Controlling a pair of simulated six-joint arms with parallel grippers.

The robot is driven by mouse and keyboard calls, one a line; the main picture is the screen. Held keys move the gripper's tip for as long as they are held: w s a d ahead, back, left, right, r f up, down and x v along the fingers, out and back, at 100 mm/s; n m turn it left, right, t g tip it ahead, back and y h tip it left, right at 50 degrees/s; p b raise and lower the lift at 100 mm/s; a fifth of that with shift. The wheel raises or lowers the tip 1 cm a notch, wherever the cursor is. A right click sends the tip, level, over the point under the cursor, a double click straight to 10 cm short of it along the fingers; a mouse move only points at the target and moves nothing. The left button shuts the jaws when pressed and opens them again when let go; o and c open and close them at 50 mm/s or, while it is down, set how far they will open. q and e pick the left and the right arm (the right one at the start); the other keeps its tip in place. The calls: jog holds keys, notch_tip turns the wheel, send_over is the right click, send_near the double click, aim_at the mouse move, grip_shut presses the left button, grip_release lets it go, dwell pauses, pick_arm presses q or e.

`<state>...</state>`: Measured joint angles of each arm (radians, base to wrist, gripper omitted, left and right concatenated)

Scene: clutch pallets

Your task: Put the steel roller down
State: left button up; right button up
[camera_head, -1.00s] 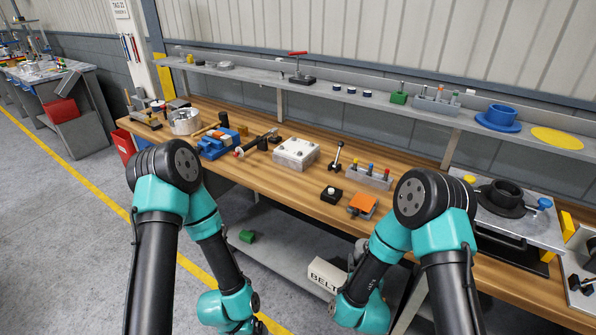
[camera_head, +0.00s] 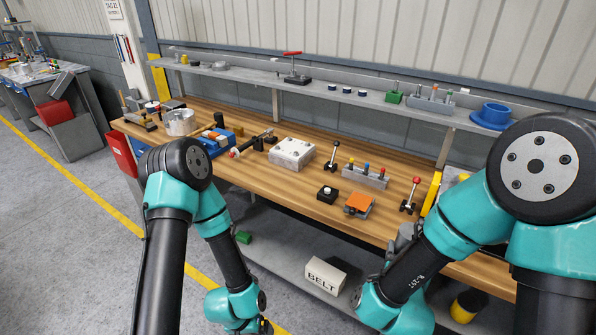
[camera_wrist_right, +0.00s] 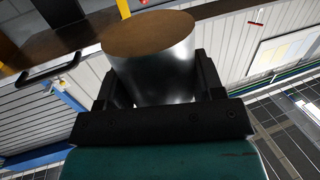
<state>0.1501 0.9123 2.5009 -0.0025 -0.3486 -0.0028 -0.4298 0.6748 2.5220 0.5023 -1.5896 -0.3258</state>
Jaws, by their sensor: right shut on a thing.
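The steel roller (camera_wrist_right: 150,75), a shiny cylinder with a brown end face, fills the middle of the right wrist view. My right gripper (camera_wrist_right: 157,88) is shut on it, with a black finger on each side. In the head view, a grey shape (camera_head: 406,232) beside my right forearm may be the roller or part of the gripper; the arm hides most of it. My left arm shows in the head view, but its gripper is not visible.
The wooden bench (camera_head: 285,205) holds a white block (camera_head: 292,153), an orange-topped part (camera_head: 358,204), a peg rack (camera_head: 364,177) and a red-knobbed lever (camera_head: 410,195). My right arm covers its right end. A BELT box (camera_head: 325,277) lies on the lower shelf.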

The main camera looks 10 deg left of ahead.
jog(key=shift+s+d+r, duration=0.2)
jog(key=shift+s+r, duration=0.1)
jog(key=w+d, duration=0.1)
jog(key=w, duration=0.4)
jog(key=w+d+f, duration=0.1)
jog(key=w, duration=0.3)
jog(key=w+d, duration=0.2)
jog(key=w, duration=0.3)
jog(key=shift+w+d+f, duration=0.1)
jog(key=shift+w+f, duration=0.15)
jog(key=shift+w, duration=0.05)
jog(key=shift+w, duration=0.1)
jog(key=shift+w+d, duration=0.15)
jog(key=shift+w, duration=0.15)
jog(key=shift+f, duration=1.75)
jog(key=shift+f, duration=0.1)
